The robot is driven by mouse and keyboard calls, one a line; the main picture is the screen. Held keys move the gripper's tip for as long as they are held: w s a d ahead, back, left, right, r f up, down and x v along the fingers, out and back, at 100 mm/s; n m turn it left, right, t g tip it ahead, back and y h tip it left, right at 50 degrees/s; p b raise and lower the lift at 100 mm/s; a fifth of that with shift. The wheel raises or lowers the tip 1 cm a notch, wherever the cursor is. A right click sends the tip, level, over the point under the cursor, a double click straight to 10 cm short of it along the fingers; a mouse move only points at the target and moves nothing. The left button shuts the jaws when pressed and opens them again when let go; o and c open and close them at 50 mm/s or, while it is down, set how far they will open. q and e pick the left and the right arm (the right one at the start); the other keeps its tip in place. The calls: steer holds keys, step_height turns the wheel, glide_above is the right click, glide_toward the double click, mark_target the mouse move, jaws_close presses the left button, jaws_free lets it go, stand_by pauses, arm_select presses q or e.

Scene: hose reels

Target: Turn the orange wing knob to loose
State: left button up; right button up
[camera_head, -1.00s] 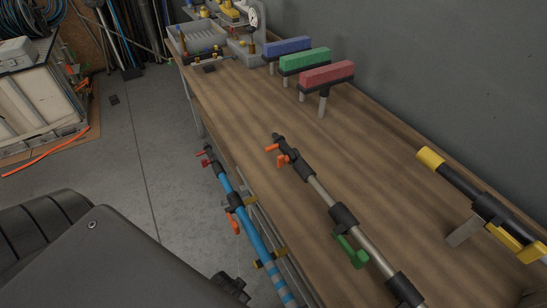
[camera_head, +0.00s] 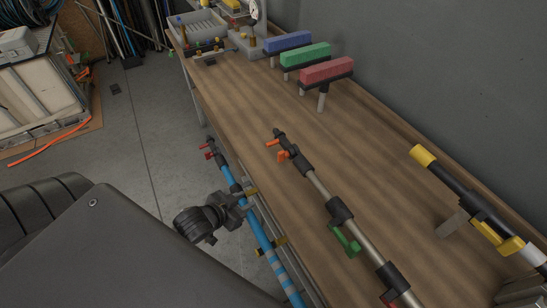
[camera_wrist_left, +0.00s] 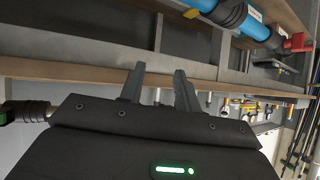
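A blue pole (camera_head: 262,235) runs along the near side of the bench, with red parts (camera_head: 208,149) at its far end. A grey pole (camera_head: 322,191) on the bench top carries orange parts (camera_head: 282,155) near its far end; I cannot tell which is the wing knob. My left gripper (camera_head: 240,203) is beside the blue pole and covers part of it. In the left wrist view its two fingers (camera_wrist_left: 159,74) are apart with nothing between them. The blue pole (camera_wrist_left: 232,14) passes beyond them at the top. My right gripper is not seen.
The wooden bench (camera_head: 235,100) has blue, green and red (camera_head: 327,70) blocks on stands at the back. A black pole with yellow parts (camera_head: 423,156) lies to the right, and a grey tray (camera_head: 203,28) stands at the far end. Bare floor (camera_head: 150,115) is left of the bench.

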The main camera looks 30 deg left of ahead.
arm_select(q)
step_height(320, 180, up, 3)
steer(key=w+a+m+t+h, duration=0.1)
steer(key=w+t+h, duration=0.1)
steer(key=w, duration=0.1)
steer(key=m+t+h, duration=0.2)
steer(key=h, duration=0.4)
glide_toward(278, 157)
steer(key=shift+y, duration=0.3)
steer(key=p+x, duration=0.1)
steer(key=x, duration=0.2)
steer(key=p+x, duration=0.2)
steer(key=x, duration=0.2)
steer(key=shift+w+d+r, duration=0.2)
steer(key=shift+d, duration=0.1)
steer(key=shift+w+d+f, duration=0.1)
steer(key=shift+w+d, duration=0.1)
steer(key=shift+w, duration=0.15)
steer(key=c, duration=0.7)
jaws_close()
